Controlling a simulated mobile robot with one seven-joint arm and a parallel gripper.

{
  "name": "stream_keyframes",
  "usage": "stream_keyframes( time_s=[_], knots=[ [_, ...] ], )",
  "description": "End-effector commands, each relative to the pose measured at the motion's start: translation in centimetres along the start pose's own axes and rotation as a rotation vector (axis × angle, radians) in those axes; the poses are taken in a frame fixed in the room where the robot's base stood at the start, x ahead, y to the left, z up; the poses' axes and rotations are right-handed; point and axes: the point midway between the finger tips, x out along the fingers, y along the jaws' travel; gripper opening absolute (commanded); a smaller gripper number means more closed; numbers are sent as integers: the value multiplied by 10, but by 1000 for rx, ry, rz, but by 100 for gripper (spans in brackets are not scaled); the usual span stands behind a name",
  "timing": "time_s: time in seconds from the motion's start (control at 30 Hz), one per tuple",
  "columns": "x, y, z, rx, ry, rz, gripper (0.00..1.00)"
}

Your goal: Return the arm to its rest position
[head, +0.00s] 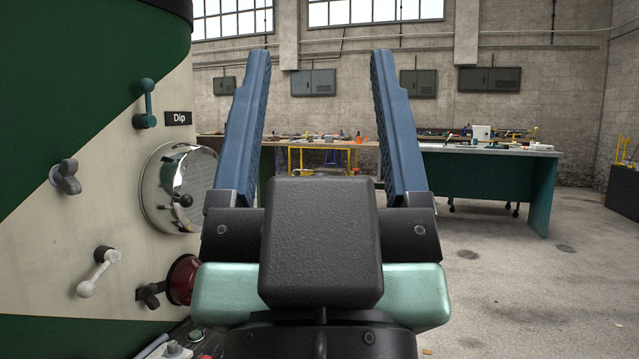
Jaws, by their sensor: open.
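My gripper (312,72) fills the middle of the head view, seen from behind. Its two blue ribbed fingers stand up and wide apart, with nothing between them. It is open and empty. The dark block and pale green body of the gripper hide what lies straight behind them. The gripper is to the right of the green and cream tram front and appears clear of it. The rest position itself is not marked in the view.
The tram panel (95,155) at left carries a teal lever (147,104), a "Dip" label (178,118), a round headlamp (165,190), a white lever (98,272) and a red lamp (183,280). A workbench (490,180) stands farther back. The floor (530,290) at right is mostly clear.

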Motion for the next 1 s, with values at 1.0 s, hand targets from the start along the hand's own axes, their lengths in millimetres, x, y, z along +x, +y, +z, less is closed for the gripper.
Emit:
stream_keyframes(
  time_s=[1.0],
  knots=[
    [220, -2, -206, 1, -2, -4, 73]
  ],
)
